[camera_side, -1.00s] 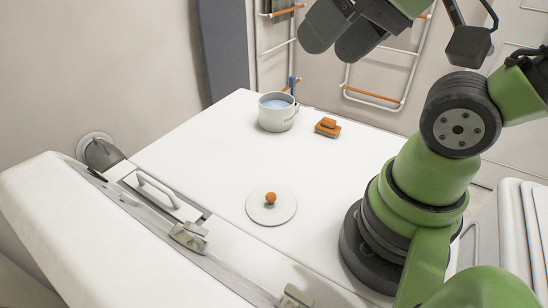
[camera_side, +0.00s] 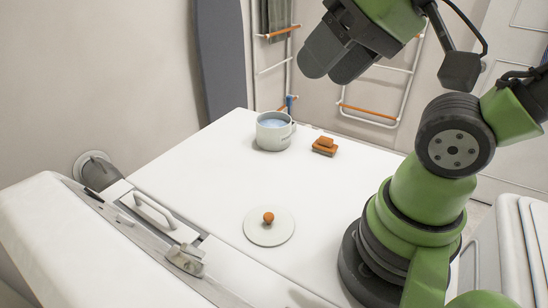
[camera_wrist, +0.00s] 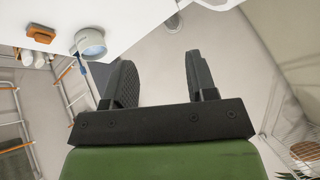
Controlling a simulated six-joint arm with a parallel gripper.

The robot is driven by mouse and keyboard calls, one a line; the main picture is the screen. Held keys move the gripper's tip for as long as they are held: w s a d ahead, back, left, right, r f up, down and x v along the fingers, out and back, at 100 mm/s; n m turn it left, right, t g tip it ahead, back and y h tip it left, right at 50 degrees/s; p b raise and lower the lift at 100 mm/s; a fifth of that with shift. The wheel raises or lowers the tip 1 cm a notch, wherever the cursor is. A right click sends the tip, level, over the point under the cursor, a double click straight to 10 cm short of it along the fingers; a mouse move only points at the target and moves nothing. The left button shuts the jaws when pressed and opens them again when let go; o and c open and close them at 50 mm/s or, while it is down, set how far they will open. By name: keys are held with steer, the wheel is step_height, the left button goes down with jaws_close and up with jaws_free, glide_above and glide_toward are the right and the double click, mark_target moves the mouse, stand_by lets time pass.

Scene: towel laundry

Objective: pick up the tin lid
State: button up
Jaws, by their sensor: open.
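The tin lid (camera_side: 254,231) is a pale round disc with an orange-brown knob (camera_side: 268,217) on top. It lies flat on the white table (camera_side: 190,170), near the middle front in the side view, with nothing on it. My gripper (camera_side: 326,68) is high above the back of the table, well above and behind the lid. In the wrist view my gripper (camera_wrist: 160,75) shows two dark fingers spread apart with nothing between them. The lid cannot be seen in the wrist view.
A pale pot (camera_side: 273,131) with bluish contents stands at the table's back, with a brown sponge-like block (camera_side: 324,146) to its right. A metal handle and rail (camera_side: 155,210) run along the left front. The table around the lid is clear.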

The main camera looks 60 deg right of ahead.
steer(key=g+h, duration=0.2)
steer(key=g, duration=0.5)
glide_above(269, 215)
step_height(269, 215, down, 20)
steer(key=r, duration=0.1)
steer(key=shift+m, duration=0.3)
steer(key=shift+f, duration=5.5)
jaws_close()
